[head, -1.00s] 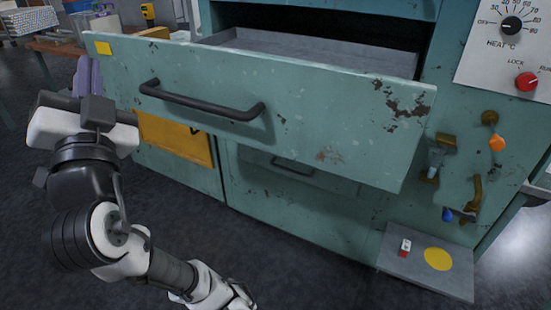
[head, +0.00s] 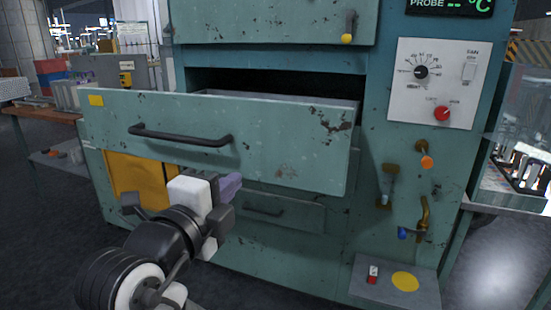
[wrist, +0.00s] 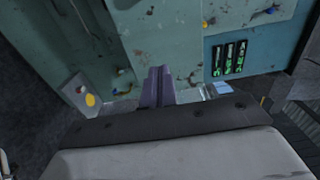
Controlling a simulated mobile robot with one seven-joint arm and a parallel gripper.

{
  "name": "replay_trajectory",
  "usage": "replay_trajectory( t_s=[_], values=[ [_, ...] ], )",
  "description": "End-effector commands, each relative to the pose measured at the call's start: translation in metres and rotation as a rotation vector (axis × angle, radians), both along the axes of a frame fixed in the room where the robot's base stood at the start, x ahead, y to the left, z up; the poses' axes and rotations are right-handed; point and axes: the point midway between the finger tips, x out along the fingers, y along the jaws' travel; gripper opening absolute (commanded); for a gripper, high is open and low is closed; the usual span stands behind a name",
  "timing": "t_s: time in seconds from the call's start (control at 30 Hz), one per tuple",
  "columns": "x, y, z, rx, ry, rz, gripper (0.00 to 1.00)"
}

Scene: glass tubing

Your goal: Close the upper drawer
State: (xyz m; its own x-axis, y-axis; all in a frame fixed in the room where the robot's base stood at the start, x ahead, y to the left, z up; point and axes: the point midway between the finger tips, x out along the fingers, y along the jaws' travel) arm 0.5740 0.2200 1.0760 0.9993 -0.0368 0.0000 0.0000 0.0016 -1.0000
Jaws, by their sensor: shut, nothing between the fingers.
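The upper drawer (head: 270,150) is a worn teal front with a black bar handle (head: 180,136), and it stands pulled out of the cabinet, with a dark gap behind its top edge. My gripper (head: 230,187), with purple fingers, is shut and empty in front of the cabinet, below and slightly right of the handle in the head view. I cannot tell whether it touches the drawer front. In the wrist view the shut fingers (wrist: 157,88) point at teal panels. A lower drawer with a dark handle (head: 263,209) is partly hidden behind my gripper.
Right of the drawer are a control panel (head: 438,82) with knobs, valves with an orange knob (head: 427,161) and a blue knob (head: 402,233), and a low grey shelf (head: 375,293) with a yellow disc. A table (head: 50,112) stands at the far left.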

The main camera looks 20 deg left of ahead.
Motion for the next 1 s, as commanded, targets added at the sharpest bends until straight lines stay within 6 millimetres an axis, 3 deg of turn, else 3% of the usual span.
replay_trajectory(
  t_s=[0.87, 1.0],
  values=[
    [0.024, -0.002, 0.006, -0.005, 0.004, 0.0, 0.0],
    [0.051, -0.004, 0.005, -0.004, 0.003, -0.005, 0.0]
  ],
)
